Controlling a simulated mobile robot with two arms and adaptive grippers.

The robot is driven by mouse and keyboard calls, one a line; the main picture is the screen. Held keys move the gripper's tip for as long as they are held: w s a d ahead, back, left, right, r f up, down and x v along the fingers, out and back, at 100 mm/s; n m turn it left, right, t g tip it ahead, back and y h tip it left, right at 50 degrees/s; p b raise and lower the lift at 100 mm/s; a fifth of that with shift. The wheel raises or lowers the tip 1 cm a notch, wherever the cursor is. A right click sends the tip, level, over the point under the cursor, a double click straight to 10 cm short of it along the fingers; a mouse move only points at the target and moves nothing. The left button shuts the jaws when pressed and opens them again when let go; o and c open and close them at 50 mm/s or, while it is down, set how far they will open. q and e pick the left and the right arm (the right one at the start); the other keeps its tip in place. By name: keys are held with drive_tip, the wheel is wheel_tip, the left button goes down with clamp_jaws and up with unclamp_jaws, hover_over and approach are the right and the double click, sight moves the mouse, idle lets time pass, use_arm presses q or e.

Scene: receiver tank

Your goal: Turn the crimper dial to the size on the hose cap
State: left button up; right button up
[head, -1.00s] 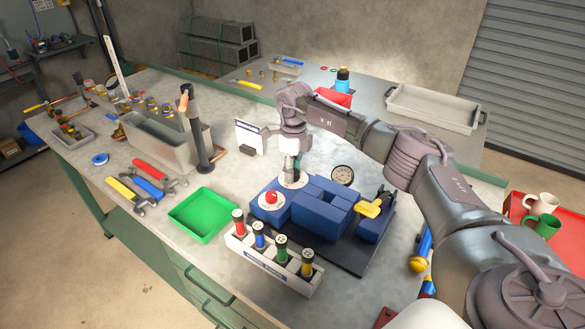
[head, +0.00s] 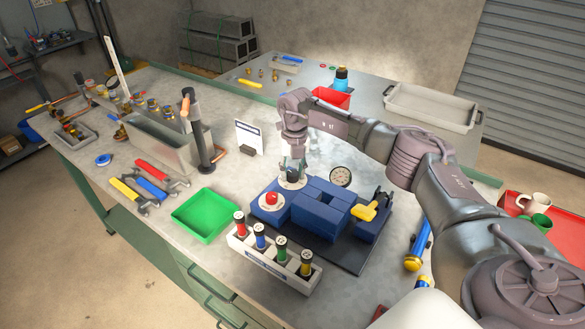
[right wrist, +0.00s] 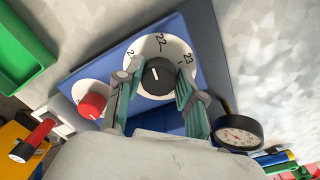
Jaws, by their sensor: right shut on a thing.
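The blue crimper (head: 318,213) stands on the bench, with a red knob (head: 271,198) and a white numbered dial (head: 291,183) on top. The dial (right wrist: 148,52) shows 22 and 23 in the right wrist view; another number at its left is partly hidden. My right gripper (right wrist: 156,85) is shut on the dial's black knob (right wrist: 158,76), with one finger on each side. In the head view my right gripper (head: 293,168) reaches down onto the dial. I cannot make out a size on any hose cap. My left gripper is not in view.
A rack (head: 275,262) of several colour-banded black cylinders stands in front of the crimper. A green tray (head: 205,215) is at its left. A gauge (head: 341,177) stands close behind it. A blue tube with yellow ends (head: 419,246) lies at the right, near my arm.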

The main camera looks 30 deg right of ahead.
sight(294, 174)
drive_tip(key=m+p, duration=0.2)
drive_tip(key=m, duration=0.2)
drive_tip(key=shift+r+m, duration=0.15)
drive_tip(key=shift+m, duration=0.25)
drive_tip(key=m+p, duration=0.1)
drive_tip(key=m, duration=0.2)
drive_tip(key=shift+d+m+p, duration=0.1)
drive_tip(key=shift+m+p, duration=0.2)
drive_tip(key=m+p, duration=0.2)
drive_tip(key=m, duration=0.3)
drive_tip(key=shift+s+p, duration=0.1)
drive_tip(key=shift+p, duration=0.2)
drive_tip(key=shift+m+p, duration=0.55)
drive_tip(key=shift+m, duration=0.65)
drive_tip(key=o, duration=1.2)
drive_tip(key=shift+c, duration=0.2)
wheel_tip(294, 174, up, 12)
drive_tip(key=shift+s, duration=0.3)
